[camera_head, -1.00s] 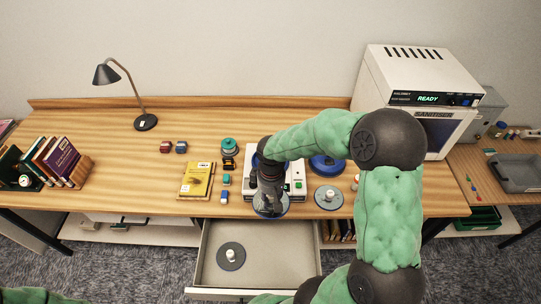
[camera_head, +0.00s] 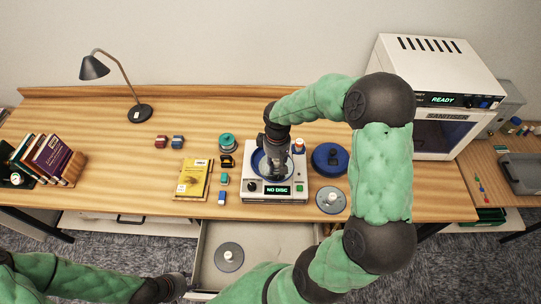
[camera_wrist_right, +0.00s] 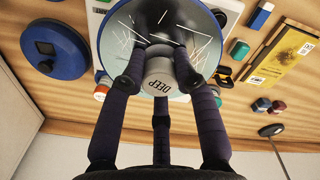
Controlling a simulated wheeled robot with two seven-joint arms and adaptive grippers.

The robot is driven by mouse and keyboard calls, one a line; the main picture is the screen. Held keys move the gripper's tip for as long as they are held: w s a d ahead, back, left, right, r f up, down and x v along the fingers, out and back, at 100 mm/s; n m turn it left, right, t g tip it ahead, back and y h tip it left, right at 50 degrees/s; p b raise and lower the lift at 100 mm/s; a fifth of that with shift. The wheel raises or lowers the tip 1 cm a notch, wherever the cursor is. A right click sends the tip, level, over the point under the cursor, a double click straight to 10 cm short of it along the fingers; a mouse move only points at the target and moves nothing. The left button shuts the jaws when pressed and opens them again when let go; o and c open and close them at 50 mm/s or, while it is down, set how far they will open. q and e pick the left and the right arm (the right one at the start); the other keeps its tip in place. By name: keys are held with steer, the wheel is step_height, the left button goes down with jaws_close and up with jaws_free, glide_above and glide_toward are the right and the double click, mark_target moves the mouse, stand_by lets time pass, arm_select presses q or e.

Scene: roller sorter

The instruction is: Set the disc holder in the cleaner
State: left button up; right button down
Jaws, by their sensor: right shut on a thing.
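My right gripper (camera_head: 276,153) is over the white cleaner (camera_head: 253,188), whose display reads "NO DISC". In the right wrist view its fingers (camera_wrist_right: 158,62) are shut around the grey knob marked "DEEP" of the disc holder (camera_wrist_right: 203,30). The holder has a scratched, shiny disc with a blue edge. In the head view the disc (camera_head: 290,172) shows partly behind the gripper, over the cleaner's top; whether it touches the cleaner, I cannot tell. My left gripper (camera_head: 174,287) is low at the bottom left, too dark and small to judge its fingers.
A grey disc with a knob (camera_head: 329,201) lies right of the cleaner, near a blue round container (camera_head: 328,158). Another disc (camera_head: 229,257) lies in the open drawer (camera_head: 268,235). A yellow book (camera_head: 193,178) and small blocks lie left. The sanitiser (camera_head: 440,140) stands at right.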

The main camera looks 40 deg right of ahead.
steer(key=w, duration=0.1)
steer(key=w+d+f, duration=0.1)
steer(key=w, duration=0.1)
steer(key=w+d+f, duration=0.1)
steer(key=shift+w+d+f, duration=0.2)
steer(key=shift+w+d, duration=0.05)
steer(key=shift+w, duration=0.05)
steer(key=w+f, duration=0.1)
steer(key=w+d+f, duration=0.1)
steer(key=f, duration=0.1)
steer(key=w+d+f, duration=0.1)
steer(key=w+f, duration=0.1)
steer(key=shift+f, duration=0.15)
steer(key=shift+w+d+f, duration=0.1)
steer(key=shift+w+f, duration=0.1)
steer(key=shift+f, duration=0.05)
step_height(320, 180, down, 3)
steer(key=shift+w+d+f+p, duration=0.1)
steer(key=shift+p, duration=0.35)
steer(key=shift+f, duration=0.1)
steer(key=c, duration=0.9)
jaws_free()
steer(key=shift+c, duration=0.2)
